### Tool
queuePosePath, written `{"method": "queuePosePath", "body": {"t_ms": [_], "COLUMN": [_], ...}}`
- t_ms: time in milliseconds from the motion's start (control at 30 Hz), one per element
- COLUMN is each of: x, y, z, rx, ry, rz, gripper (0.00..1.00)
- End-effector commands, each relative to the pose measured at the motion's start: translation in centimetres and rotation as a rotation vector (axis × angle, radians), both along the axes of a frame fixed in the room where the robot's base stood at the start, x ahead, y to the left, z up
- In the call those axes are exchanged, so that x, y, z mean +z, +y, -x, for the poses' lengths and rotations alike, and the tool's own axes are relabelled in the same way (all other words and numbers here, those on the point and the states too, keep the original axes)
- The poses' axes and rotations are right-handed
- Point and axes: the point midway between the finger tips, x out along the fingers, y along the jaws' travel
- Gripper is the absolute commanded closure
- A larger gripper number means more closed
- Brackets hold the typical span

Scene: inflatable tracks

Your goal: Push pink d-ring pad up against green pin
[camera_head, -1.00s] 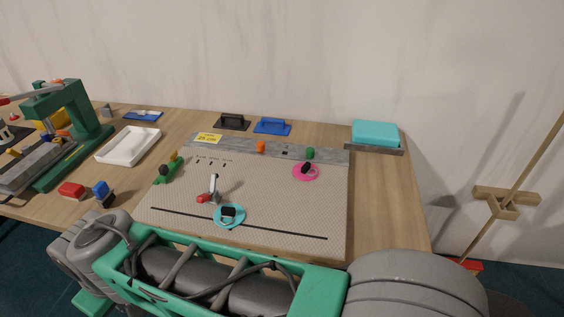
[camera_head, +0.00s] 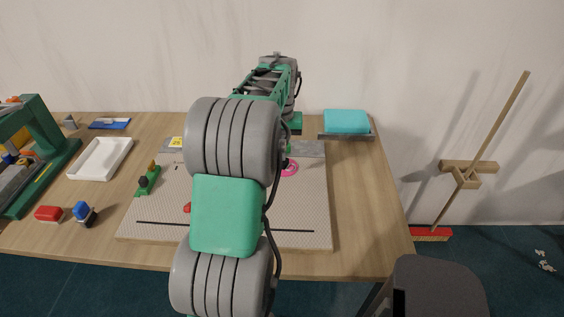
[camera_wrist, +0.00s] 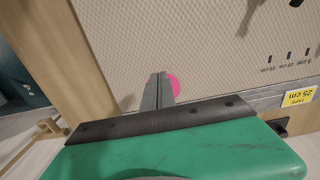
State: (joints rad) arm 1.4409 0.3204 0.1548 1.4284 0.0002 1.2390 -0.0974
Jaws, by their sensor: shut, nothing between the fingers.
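The pink d-ring pad (camera_head: 291,168) lies on the beige mat near its back edge in the head view, partly hidden by my arm. In the wrist view, part of the pink pad (camera_wrist: 175,84) shows just beside my fingertips. My gripper (camera_wrist: 160,75) is shut and empty, with its fingers over the mat close to the pad. I cannot tell if they touch the pad. The green pin on the grey strip cannot be made out now; my arm and gripper block that area.
My arm covers the middle of the mat (camera_head: 310,215). The table right of the mat is clear.

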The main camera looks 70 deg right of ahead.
Motion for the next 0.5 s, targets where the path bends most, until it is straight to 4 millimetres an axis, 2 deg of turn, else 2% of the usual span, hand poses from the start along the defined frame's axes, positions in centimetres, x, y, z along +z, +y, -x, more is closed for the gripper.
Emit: {"method": "queuePosePath", "body": {"t_ms": [167,500], "x": [-1.7,-8.9], "y": [-0.1,0.0], "z": [0.4,0.3], "rx": [-0.007,-0.007], "ry": [0.000,0.000], "rz": [-0.004,-0.006], "gripper": [1.00,1.00]}}
